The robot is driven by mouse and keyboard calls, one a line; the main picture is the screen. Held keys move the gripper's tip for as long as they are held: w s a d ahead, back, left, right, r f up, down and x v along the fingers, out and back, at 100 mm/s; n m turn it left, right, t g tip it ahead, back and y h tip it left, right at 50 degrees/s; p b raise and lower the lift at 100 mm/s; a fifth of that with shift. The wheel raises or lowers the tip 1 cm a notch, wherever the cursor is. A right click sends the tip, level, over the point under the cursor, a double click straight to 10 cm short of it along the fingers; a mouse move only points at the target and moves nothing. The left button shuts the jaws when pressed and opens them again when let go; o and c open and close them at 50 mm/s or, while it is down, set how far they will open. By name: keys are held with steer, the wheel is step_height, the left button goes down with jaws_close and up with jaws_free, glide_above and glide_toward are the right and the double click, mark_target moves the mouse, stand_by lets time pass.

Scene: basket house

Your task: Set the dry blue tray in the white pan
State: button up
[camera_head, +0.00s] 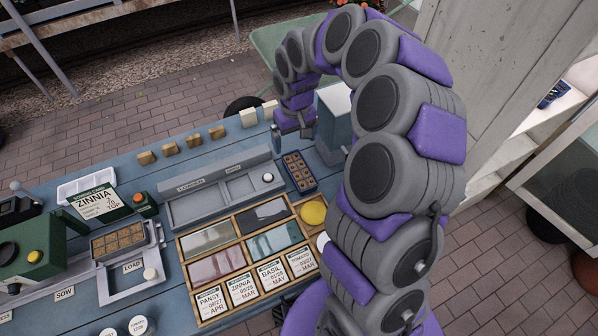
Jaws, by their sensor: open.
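A dark blue tray (298,186) with several brown soil cells lies on the blue bench, right of the grey station. Soil shade alone does not tell me whether it is dry. A white pan (72,190) with a ribbed inside lies at the left of the bench, partly behind the ZINNIA card. My gripper (304,132) points down just beyond the far end of the blue tray, open, with nothing visible in it. It looks small and partly shaded, and I cannot tell its height above the bench.
A second celled tray (118,240) sits on the LOAD station. A wooden divided box (238,266) with seed packets and a yellow disc stands in front. A blue-grey block (334,118) stands right of my gripper. Small wooden blocks (170,149) line the far edge. A green machine (32,246) stands left.

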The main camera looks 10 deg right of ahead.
mark_target(299, 169)
steer(key=f+b, duration=0.1)
steer(key=f, duration=0.4)
steer(key=w+d+f, duration=0.1)
steer(key=f, duration=0.4)
steer(key=w+f+b, duration=0.1)
steer(key=f, duration=0.4)
steer(key=shift+w+d+b, duration=0.15)
steer(key=shift+d+b, duration=0.05)
steer(key=shift+b, duration=0.15)
steer(key=shift+d+f+b, duration=0.2)
steer(key=shift+f+b, duration=0.7)
steer(key=shift+f, duration=1.7)
steer(key=shift+r, duration=0.1)
steer(key=shift+c, duration=0.4)
steer(key=c, duration=1.1)
